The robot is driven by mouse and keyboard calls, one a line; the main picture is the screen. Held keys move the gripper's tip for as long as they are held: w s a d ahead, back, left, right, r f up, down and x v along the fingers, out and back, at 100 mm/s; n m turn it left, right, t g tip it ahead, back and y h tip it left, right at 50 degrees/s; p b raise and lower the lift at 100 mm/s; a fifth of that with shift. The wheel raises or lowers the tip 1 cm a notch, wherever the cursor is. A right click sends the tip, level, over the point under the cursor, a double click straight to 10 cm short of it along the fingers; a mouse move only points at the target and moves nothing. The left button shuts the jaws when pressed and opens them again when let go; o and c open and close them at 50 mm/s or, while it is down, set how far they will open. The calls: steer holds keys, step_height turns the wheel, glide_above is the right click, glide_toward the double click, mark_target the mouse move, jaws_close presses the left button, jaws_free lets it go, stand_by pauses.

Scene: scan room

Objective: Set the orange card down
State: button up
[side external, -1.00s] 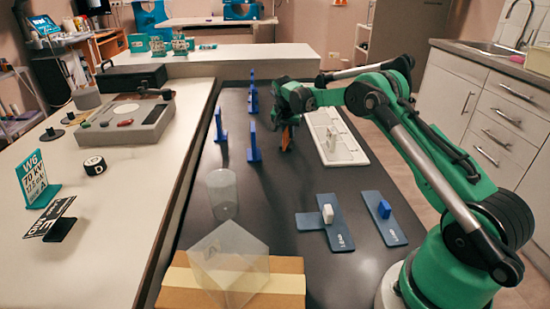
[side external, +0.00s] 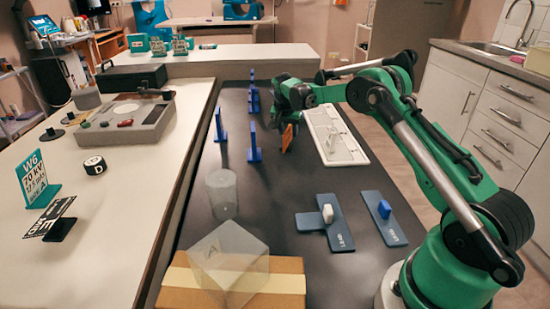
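The orange card (side external: 287,138) is upright and seen nearly edge-on, just under my gripper (side external: 291,122). My gripper points down over the dark table, with its fingers at the card's top, and it looks shut on the card. The fingertips are small and partly hidden here. I cannot tell whether the card's lower edge touches the table. The card is between the blue uprights (side external: 254,143) on its left and the white tray (side external: 350,153) on its right.
More blue uprights (side external: 219,125) stand to the left and behind. The table's middle is clear.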

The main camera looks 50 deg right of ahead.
steer(key=v, duration=1)
steer(key=shift+a+r, duration=0.1)
steer(key=shift+r, duration=0.15)
steer(key=s+a+r+n+t, duration=0.2)
steer(key=s+a+r+n, duration=0.15)
steer(key=a, duration=0.35)
steer(key=s+a+f+n+t+y, duration=0.3)
steer(key=s+a+n+y, duration=0.1)
steer(key=s+a+n, duration=0.6)
steer(key=s+a, duration=0.3)
steer(key=s, duration=0.1)
steer(key=shift+s+a, duration=0.25)
steer(key=shift+a, duration=0.05)
